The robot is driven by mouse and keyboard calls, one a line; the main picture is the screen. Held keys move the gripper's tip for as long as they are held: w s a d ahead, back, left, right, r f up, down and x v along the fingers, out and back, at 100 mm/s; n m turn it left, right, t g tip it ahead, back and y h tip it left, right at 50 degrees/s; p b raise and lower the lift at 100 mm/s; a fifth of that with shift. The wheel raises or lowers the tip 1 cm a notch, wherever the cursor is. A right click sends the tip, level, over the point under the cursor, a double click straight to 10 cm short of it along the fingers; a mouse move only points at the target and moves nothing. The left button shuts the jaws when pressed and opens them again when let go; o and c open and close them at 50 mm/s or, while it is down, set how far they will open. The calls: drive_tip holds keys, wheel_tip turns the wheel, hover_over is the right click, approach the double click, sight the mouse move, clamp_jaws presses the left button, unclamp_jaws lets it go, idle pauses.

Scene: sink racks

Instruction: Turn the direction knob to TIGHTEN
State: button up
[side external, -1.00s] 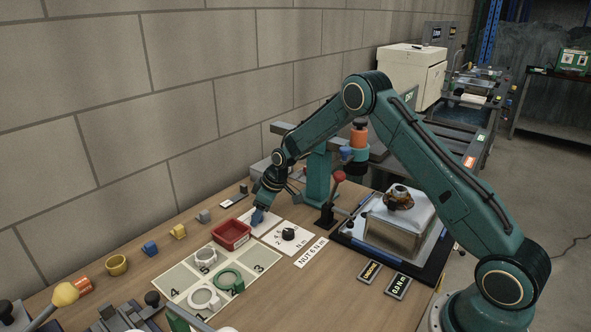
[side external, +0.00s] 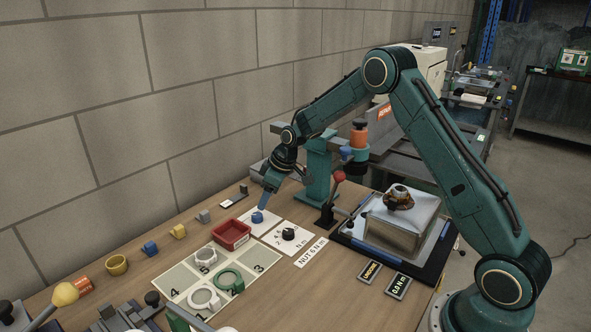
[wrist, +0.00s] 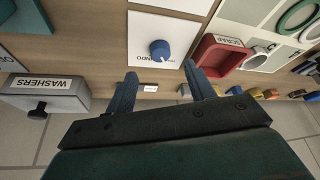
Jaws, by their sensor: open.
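The direction knob (side external: 257,217) is a small blue knob on a white plate, left of the black-knob plate. In the wrist view the blue knob (wrist: 160,50) sits ahead of the fingertips, with the word UNDO printed beside it. Which way its pointer faces is too small to tell. My gripper (side external: 267,198) is just above and to the right of the knob in the side view.
A red tray (side external: 231,234) stands close left of the knob plate. A black dial (side external: 289,234) sits to its right. A red-balled lever (side external: 338,177) stands behind on the right. A WASHERS bin (wrist: 45,95) shows at left in the wrist view.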

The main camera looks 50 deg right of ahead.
drive_tip(key=v, duration=0.7)
drive_tip(key=shift+a+r, duration=0.1)
